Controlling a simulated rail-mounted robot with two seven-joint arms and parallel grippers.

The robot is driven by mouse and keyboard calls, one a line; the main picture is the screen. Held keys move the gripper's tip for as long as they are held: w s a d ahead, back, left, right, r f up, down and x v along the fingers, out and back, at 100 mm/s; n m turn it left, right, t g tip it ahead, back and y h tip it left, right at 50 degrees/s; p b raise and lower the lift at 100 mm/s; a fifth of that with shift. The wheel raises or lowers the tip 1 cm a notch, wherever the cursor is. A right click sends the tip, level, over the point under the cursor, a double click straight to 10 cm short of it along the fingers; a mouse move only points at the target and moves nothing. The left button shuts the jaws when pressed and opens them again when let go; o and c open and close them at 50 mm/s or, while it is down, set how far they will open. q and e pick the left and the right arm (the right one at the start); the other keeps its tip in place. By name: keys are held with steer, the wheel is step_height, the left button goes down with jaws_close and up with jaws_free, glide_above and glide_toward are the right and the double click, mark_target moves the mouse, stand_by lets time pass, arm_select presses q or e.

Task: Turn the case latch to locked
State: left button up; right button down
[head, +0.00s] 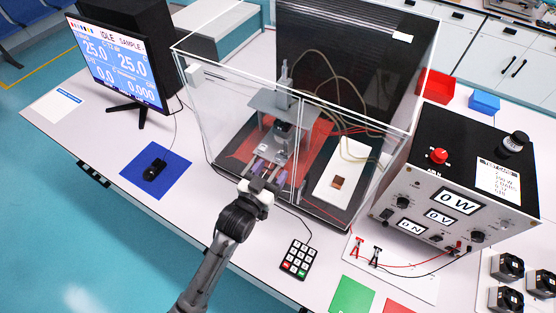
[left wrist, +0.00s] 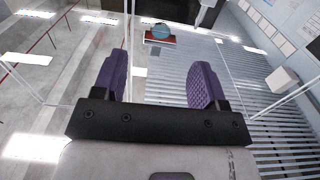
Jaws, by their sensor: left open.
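The clear-walled case (head: 222,112) with white edges stands in the middle of the bench. My left gripper (head: 270,172) is at the lower front of the case, by the upright door edges (head: 299,160). Its purple fingers are spread wide in the left wrist view (left wrist: 161,82), with nothing between them. I cannot make out the case latch in either view; it may be hidden by the gripper or too small to tell. My right gripper is not in view.
Inside the case are a grey press (head: 275,102) and a white plate with a brown square (head: 337,182). A keypad (head: 297,259) lies in front. The power unit (head: 445,195) stands right, the monitor (head: 118,62) left. The bench between monitor and case is mostly clear.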

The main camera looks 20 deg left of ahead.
mark_target(280, 160)
arm_select(q)
steer(key=shift+w+d, duration=0.15)
steer(key=shift+w, duration=0.85)
steer(key=shift+w+d, duration=0.15)
steer(key=shift+w, duration=0.85)
steer(key=c, duration=0.9)
